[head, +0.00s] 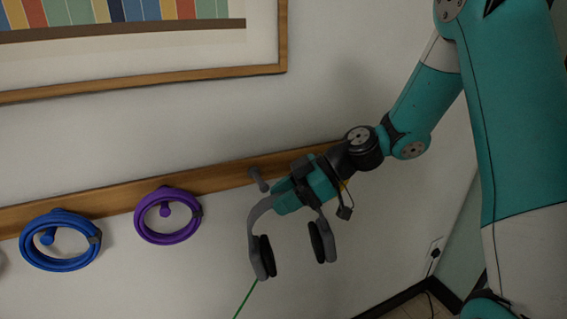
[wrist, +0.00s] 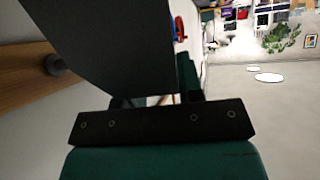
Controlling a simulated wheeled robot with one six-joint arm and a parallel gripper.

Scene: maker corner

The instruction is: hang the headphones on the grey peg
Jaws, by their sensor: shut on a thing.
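The grey headphones (head: 254,226) with dark ear pads hang below my gripper (head: 283,198) in the head view, cups downward. My gripper is shut on their headband. In the wrist view the dark grey headband (wrist: 110,45) fills the upper middle, in front of my gripper (wrist: 160,125). The grey peg (head: 258,180) sticks out of the wooden rail just left of and above the headband. It also shows at the left of the wrist view (wrist: 58,66). The headphones look close to the peg; I cannot tell whether they touch it.
The wooden rail (head: 228,178) runs along the wall. A purple coil (head: 139,226) and a blue coil (head: 25,251) hang on pegs to the left. A framed picture (head: 180,78) hangs above. A green line shows below the headphones. A wall socket (head: 435,250) is at lower right.

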